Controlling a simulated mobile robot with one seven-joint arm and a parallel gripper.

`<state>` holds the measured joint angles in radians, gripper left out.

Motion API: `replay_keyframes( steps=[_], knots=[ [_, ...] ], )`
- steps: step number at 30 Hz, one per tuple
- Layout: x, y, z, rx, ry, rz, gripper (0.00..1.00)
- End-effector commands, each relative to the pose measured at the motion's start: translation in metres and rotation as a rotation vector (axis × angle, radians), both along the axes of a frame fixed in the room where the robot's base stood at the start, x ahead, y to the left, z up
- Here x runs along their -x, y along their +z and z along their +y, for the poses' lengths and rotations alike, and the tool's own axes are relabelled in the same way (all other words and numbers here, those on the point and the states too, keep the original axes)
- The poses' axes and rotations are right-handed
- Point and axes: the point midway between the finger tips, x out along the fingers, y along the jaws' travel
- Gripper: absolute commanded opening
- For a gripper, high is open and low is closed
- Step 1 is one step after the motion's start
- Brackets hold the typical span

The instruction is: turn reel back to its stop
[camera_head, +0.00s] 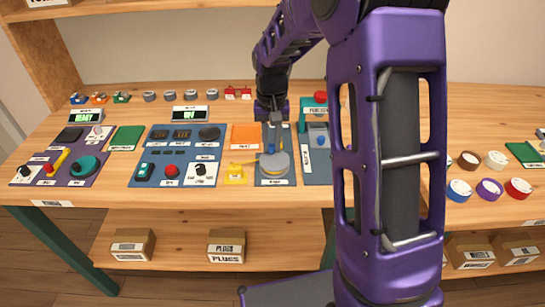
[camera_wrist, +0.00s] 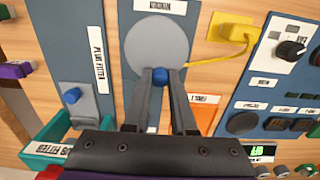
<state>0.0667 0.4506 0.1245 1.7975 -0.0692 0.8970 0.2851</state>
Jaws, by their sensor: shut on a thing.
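The reel is a round grey disc (camera_head: 278,164) on a blue-grey panel (camera_head: 276,183) near the middle of the bench. In the wrist view the reel (camera_wrist: 160,38) fills the top middle. A small blue knob (camera_wrist: 160,75) is at the reel's edge. My gripper (camera_wrist: 161,79) reaches in from below in that view, its two fingers shut on the blue knob. In the head view my gripper (camera_head: 271,147) is at the reel's far side and the knob is hard to make out. A yellow cord (camera_wrist: 205,61) runs from the reel to a yellow block (camera_wrist: 232,29).
A plug tester panel (camera_head: 318,165) stands close to the right of the reel. An orange pad (camera_head: 245,136) and the yellow block (camera_head: 236,173) are on its left. Further left is a panel with displays and knobs (camera_head: 178,155). My arm hides part of the right bench.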

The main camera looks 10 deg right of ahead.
Motion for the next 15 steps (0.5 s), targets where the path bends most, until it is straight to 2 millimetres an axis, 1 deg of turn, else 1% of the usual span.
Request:
replay_keyframes(
  steps=[3,15],
  knots=[
    [0.001,0.000,0.005,-0.001,0.002,0.001,0.09],
    [0.006,0.000,0.015,0.000,0.002,0.002,0.09]
  ],
)
